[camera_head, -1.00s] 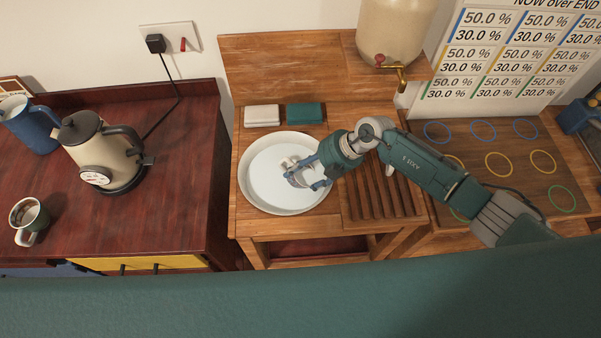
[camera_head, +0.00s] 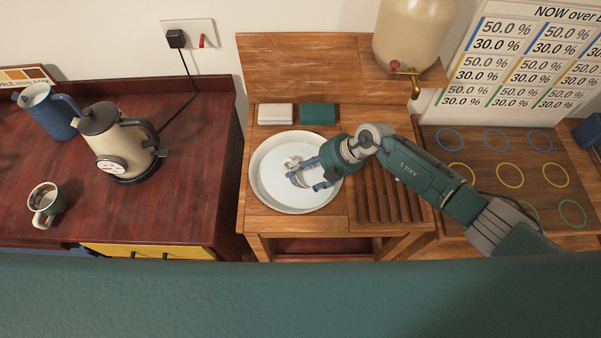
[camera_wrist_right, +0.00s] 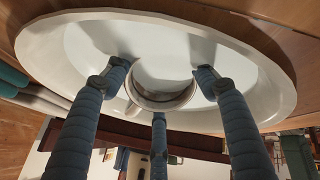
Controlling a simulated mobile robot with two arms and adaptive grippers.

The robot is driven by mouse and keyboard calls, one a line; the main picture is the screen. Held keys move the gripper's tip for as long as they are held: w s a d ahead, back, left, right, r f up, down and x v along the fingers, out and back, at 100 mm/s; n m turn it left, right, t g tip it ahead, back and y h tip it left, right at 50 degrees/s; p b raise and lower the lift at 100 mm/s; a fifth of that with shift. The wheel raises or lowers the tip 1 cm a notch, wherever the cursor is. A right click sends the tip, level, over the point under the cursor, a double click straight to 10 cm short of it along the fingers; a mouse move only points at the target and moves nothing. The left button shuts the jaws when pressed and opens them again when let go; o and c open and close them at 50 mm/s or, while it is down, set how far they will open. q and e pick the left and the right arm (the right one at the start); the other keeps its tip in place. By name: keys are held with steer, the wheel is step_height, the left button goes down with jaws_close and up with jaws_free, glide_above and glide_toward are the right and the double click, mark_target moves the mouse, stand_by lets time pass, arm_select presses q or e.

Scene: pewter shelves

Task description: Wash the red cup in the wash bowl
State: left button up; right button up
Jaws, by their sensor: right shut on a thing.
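The white wash bowl (camera_head: 262,194) stands on the wooden washstand. My right gripper (camera_head: 306,173) reaches down into it from the right. In the right wrist view, the gripper's three blue-grey fingers (camera_wrist_right: 160,88) are shut on a cup (camera_wrist_right: 165,84) inside the bowl (camera_wrist_right: 268,88). The cup's pale interior and round rim show there. Its outside is mostly hidden, so I cannot make out a red colour. In the head view the fingers largely hide it. My left gripper is not in view.
A white block (camera_head: 275,114) and a green block (camera_head: 318,114) lie behind the bowl. A slatted rack (camera_head: 378,200) is to its right, under my arm. A tapped water vessel (camera_head: 413,35) stands above. A kettle (camera_head: 120,150), jug (camera_head: 45,112) and mug (camera_head: 45,203) occupy the left counter.

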steer(key=shift+d, duration=0.25)
steer(key=shift+a+p, duration=0.3)
steer(key=shift+a, duration=1.1)
steer(key=shift+d+p, duration=0.35)
steer(key=shift+d, duration=2)
steer(key=shift+s+d, duration=0.1)
steer(key=shift+d, duration=0.3)
steer(key=shift+s+a+f+p, duration=0.15)
steer(key=shift+a+p, duration=0.15)
steer(key=shift+a, duration=0.5)
steer(key=shift+w+a, duration=0.2)
steer(key=shift+a, duration=0.1)
step_height(320, 180, up, 10)
steer(key=p, duration=0.9)
steer(key=shift+a+r, duration=0.2)
steer(key=shift+a, duration=0.05)
